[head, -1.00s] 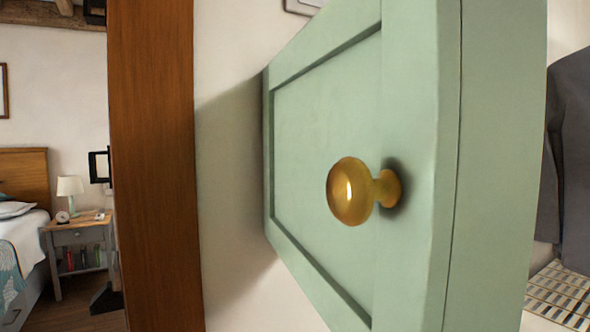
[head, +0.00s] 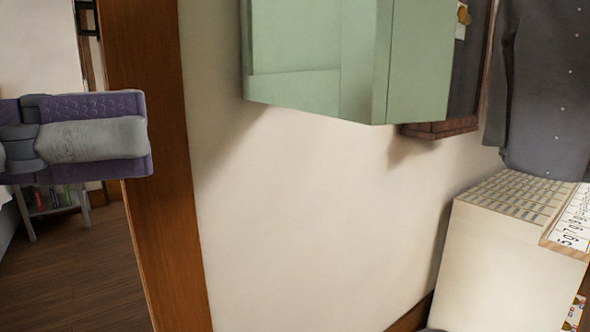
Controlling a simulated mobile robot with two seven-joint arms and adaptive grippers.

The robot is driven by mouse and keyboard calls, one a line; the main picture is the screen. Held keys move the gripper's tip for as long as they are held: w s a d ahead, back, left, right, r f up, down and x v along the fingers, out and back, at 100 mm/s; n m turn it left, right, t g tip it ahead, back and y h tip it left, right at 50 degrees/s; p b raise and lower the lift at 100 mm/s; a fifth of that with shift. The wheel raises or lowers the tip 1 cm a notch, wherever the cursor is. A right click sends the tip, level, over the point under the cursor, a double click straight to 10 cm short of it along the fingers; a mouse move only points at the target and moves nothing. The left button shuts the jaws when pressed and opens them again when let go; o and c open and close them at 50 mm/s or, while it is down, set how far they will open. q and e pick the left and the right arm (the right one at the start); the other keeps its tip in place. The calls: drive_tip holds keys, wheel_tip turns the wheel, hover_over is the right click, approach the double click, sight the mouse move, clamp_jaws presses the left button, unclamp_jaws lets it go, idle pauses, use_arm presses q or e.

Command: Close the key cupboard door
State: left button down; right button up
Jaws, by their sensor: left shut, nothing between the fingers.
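The lower part of the green key cupboard door (head: 310,45) shows at the top middle of the head view. It stands out from the wall, open, with its panelled face to the left and its thick edge to the right. Its knob is out of view. To its right is part of the dark cupboard inside (head: 467,75), with something brass and a small tag, above a reddish-brown bottom ledge (head: 440,130). My left gripper (head: 146,138), purple and grey, comes in from the left, shut and empty, well left of the door and apart from it. My right gripper is not in view.
A brown wooden post (head: 150,150) stands between my left gripper and the door. A dark grey garment (head: 545,90) hangs at the right above a pale cabinet (head: 500,265) with a slatted top. The wall (head: 300,220) below the door is bare.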

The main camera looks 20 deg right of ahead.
sight(365, 105)
use_arm(q)
drive_tip(key=shift+m, duration=0.3)
drive_tip(key=d+p, duration=0.1)
drive_tip(key=d, duration=0.3)
drive_tip(key=w+d, duration=0.1)
drive_tip(key=d, duration=0.3)
drive_tip(key=w+d+r+p, duration=0.1)
drive_tip(key=d, duration=0.3)
drive_tip(key=shift+d+p, duration=0.15)
drive_tip(key=shift+p, duration=0.2)
drive_tip(key=shift+w+d, duration=0.1)
drive_tip(key=shift+d, duration=0.45)
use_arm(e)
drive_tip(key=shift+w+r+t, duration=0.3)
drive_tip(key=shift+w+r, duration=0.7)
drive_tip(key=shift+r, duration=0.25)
